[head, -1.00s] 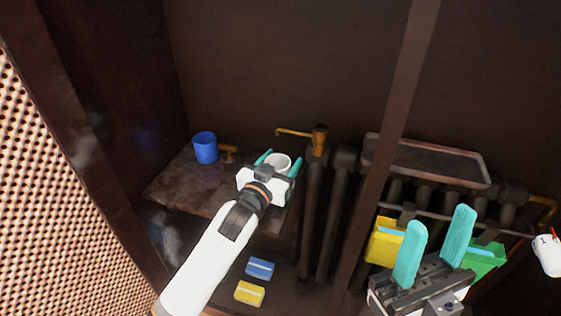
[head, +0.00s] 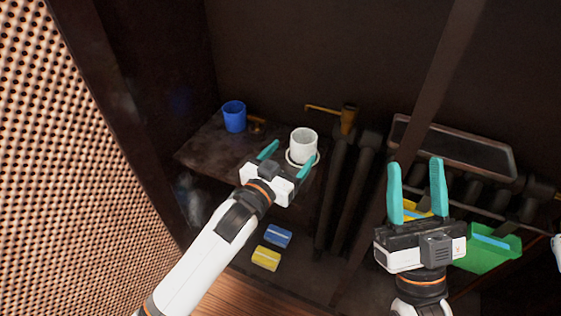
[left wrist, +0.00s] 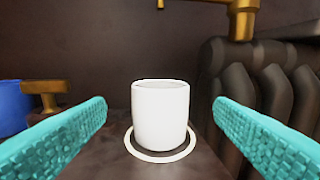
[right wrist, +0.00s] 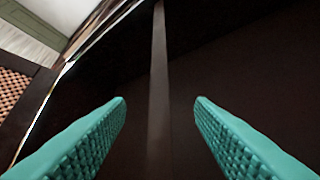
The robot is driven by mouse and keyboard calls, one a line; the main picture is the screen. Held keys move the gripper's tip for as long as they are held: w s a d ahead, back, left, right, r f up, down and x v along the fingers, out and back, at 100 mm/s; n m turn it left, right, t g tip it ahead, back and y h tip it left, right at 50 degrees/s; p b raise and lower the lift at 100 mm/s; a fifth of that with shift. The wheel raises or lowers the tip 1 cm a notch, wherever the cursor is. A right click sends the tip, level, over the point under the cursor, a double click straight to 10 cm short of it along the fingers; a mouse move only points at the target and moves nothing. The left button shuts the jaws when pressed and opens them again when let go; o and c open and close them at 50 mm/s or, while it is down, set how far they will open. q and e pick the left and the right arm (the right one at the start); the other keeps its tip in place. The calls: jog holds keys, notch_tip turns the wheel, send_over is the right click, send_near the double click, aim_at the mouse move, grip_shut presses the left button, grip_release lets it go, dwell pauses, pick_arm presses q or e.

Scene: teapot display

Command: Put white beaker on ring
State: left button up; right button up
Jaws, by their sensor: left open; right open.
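The white beaker (head: 303,144) stands upright on the dark shelf, inside the outline of the white ring (head: 290,158). In the left wrist view the beaker (left wrist: 160,115) stands within the ring (left wrist: 160,158), a little toward its far side. My left gripper (head: 287,158) is open, its teal fingers pointing at the beaker from the near side and apart from it. My right gripper (head: 416,182) is open and empty, raised in front of the pipes; its fingers (right wrist: 160,105) also show apart in the right wrist view.
A blue cup (head: 234,116) stands at the shelf's (head: 215,150) left, beside a brass tap. Another brass tap (head: 345,115) and dark pipes are right of the beaker. A blue block (head: 278,236) and a yellow block (head: 265,258) lie below. A green bin (head: 490,250) is at right.

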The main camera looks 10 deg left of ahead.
pick_arm(q)
jog(key=v, duration=0.3)
jog(key=shift+s+a+p, duration=0.15)
jog(key=shift+s+p, duration=0.15)
jog(key=s+a+r+n+t, duration=0.1)
jog(key=s+a+r+t, duration=0.3)
jog(key=s+r, duration=0.2)
jog(key=s+a+r+n+t+y, duration=0.1)
jog(key=s+a+r+t, duration=0.2)
jog(key=s+r, duration=0.3)
jog(key=shift+s+a+r+t, duration=0.4)
jog(key=shift+a+r, duration=0.3)
jog(key=shift+r, duration=0.25)
pick_arm(e)
jog(key=shift+w+a+f+g+h, duration=0.15)
jog(key=shift+w+f+g+h, duration=0.45)
jog(key=shift+w+f+g, duration=0.65)
jog(key=shift+s, duration=0.1)
